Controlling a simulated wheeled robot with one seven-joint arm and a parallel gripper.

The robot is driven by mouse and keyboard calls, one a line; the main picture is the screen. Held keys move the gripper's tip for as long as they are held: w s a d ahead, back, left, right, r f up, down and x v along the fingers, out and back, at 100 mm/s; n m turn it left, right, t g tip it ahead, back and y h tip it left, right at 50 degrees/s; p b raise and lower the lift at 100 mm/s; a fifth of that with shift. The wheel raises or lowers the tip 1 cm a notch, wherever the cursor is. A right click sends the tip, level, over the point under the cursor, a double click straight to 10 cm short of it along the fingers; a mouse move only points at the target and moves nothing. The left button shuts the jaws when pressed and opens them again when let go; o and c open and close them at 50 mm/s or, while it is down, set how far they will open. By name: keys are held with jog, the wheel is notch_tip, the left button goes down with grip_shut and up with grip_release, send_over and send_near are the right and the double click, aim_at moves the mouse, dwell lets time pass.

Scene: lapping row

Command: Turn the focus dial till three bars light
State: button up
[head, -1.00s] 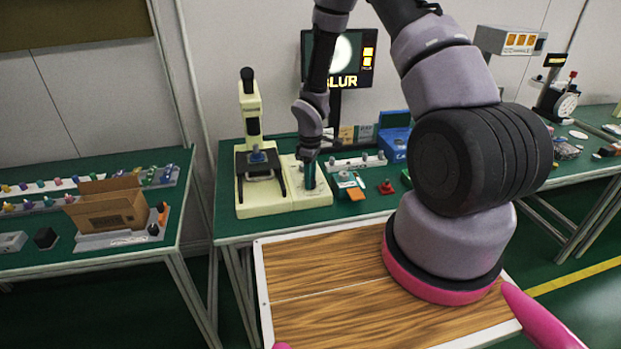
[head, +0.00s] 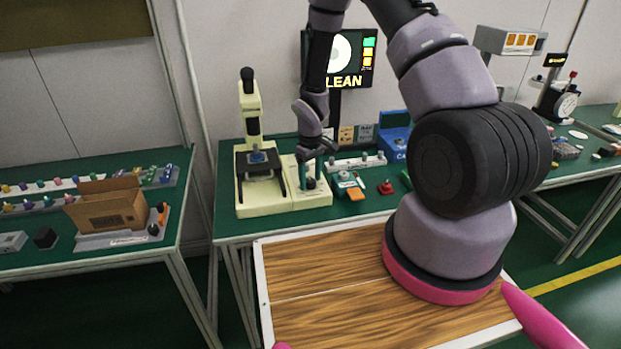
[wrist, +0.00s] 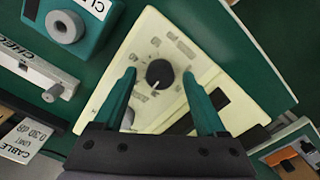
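The focus dial (wrist: 160,74) is a round black knob with a white mark on a cream base with printed labels; its base (head: 314,199) also shows in the head view beside the microscope (head: 258,165). My gripper (wrist: 159,73) is open, its two teal fingers on either side of the dial with visible gaps. In the head view my gripper (head: 311,181) is low over the base.
A cardboard box (head: 108,206) sits on the left table.

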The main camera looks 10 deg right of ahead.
notch_tip(320, 180, up, 11)
dwell(0.4)
jog(key=shift+f, duration=0.1)
notch_tip(320, 180, up, 14)
jog(key=m+t, duration=0.2)
jog(key=m, duration=0.1)
send_over(311, 180)
jog(key=s+d, duration=0.2)
jog(key=d, duration=0.1)
jog(key=s+d+r+m+t, duration=0.15)
jog(key=s+r, duration=0.25)
jog(key=r, duration=0.6)
jog(key=s+d+r+m+t+y, duration=0.1)
jog(key=s+r+m, duration=0.5)
jog(key=s+r, duration=0.7)
jog(key=s+t+y, duration=0.1)
jog(key=s+t, duration=0.1)
jog(key=s, duration=0.2)
jog(key=shift+r+t, duration=0.25)
jog(key=shift+t, duration=0.1)
